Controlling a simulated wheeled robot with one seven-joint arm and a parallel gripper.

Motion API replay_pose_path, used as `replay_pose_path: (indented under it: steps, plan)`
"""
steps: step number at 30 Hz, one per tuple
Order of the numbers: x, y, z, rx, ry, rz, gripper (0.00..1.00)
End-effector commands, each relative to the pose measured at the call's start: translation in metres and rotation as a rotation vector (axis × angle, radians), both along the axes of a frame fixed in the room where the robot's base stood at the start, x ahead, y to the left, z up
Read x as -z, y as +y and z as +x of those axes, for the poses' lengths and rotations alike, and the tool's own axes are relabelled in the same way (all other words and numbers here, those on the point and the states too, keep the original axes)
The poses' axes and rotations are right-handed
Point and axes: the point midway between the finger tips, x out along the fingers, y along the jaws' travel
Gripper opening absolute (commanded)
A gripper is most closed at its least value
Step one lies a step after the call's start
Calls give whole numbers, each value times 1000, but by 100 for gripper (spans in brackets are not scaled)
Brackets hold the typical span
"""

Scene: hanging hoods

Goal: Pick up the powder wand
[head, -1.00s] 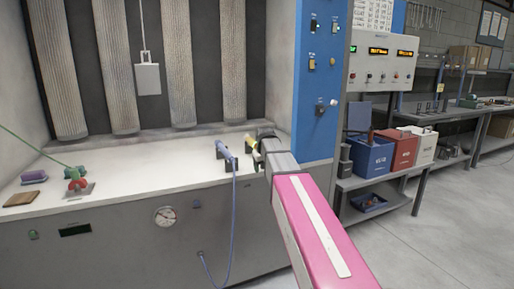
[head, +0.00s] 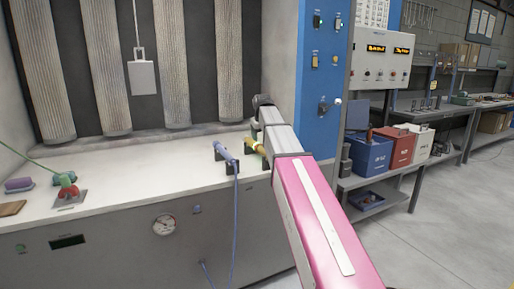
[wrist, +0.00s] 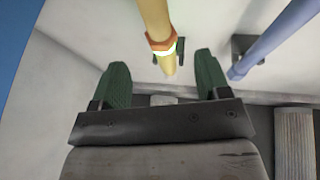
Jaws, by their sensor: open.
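Two wands rest side by side on the pale bench; no label shows which is the powder wand. The yellow one (head: 254,146) has an orange band and also shows in the wrist view (wrist: 154,20). The blue one (head: 227,154), with a blue hose, is to its left in the head view and on the right in the wrist view (wrist: 280,38). My gripper (wrist: 161,60) is open, its two green fingers apart and empty. The yellow wand's end appears between and beyond the fingertips.
The pale bench (head: 120,175) holds a red-and-green fixture (head: 68,186), a purple block (head: 19,184) and a brown board at left. Ribbed filter columns stand behind. A blue panel (head: 322,85) rises close right of my arm. Bins stand on a side table.

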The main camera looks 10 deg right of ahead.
Motion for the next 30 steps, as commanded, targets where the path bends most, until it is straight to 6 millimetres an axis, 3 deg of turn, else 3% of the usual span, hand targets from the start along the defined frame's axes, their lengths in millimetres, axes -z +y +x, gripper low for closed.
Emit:
replay_pose_path:
  steps: [5, 13, 20, 30]
  plan:
    - [9, -1, 5, -1, 1, -1, 69]
    - [43, -3, 21, -1, 1, -1, 69]
    - [56, -5, 26, -1, 0, 0, 69]
    - [95, -11, 43, -1, 0, 0, 69]
